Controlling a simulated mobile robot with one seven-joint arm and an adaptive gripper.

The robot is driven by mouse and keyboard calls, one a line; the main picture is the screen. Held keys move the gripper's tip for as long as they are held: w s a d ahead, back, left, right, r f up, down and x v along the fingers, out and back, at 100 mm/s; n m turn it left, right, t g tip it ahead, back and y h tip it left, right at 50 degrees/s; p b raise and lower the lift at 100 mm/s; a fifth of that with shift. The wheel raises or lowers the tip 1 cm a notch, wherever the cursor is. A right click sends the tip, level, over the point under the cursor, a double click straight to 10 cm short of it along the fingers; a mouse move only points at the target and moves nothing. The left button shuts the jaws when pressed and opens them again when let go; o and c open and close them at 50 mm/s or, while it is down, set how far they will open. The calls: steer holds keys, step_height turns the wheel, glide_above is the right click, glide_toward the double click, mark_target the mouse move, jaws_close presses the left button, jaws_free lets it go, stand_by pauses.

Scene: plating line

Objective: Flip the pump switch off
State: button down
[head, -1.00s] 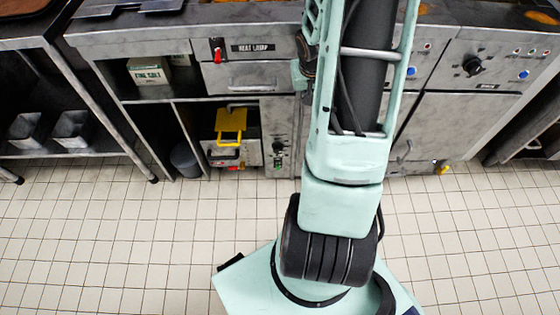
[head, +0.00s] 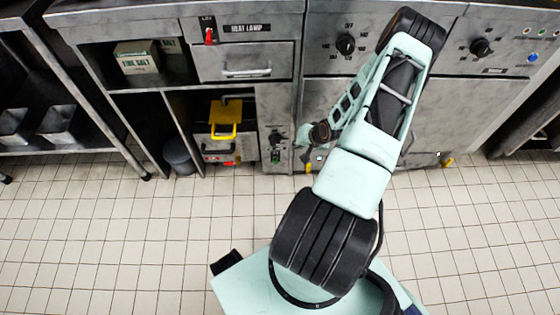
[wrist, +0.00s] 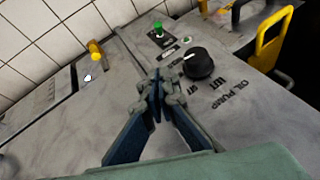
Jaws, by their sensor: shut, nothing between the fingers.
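The oil pump panel (wrist: 235,110) is bare grey metal lettered "OIL PUMP". It carries a black round knob (wrist: 198,63) with a white mark and a small green-tipped lever (wrist: 158,27) on a black plate. I cannot tell for sure which of the two is the pump switch. In the head view the knob (head: 276,138) sits above the green-tipped lever (head: 275,156), on a narrow panel low in the counter front. My gripper (wrist: 160,78) is shut and empty, just beside the knob in the wrist view; contact cannot be told. In the head view my gripper (head: 301,142) is right of the panel.
A yellow handle (head: 225,118) stands out from the bay left of the panel. A red heat lamp switch (head: 210,36) is above left, and a yellow knob (head: 448,162) is low on the right. A grey bin (head: 178,155) stands under the counter. The tiled floor in front is clear.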

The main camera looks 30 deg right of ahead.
step_height(320, 180, down, 7)
steer(key=a+m+t+b, duration=0.1)
steer(key=a, duration=0.1)
steer(key=shift+a+m+t, duration=0.15)
steer(key=shift+m+t, duration=0.15)
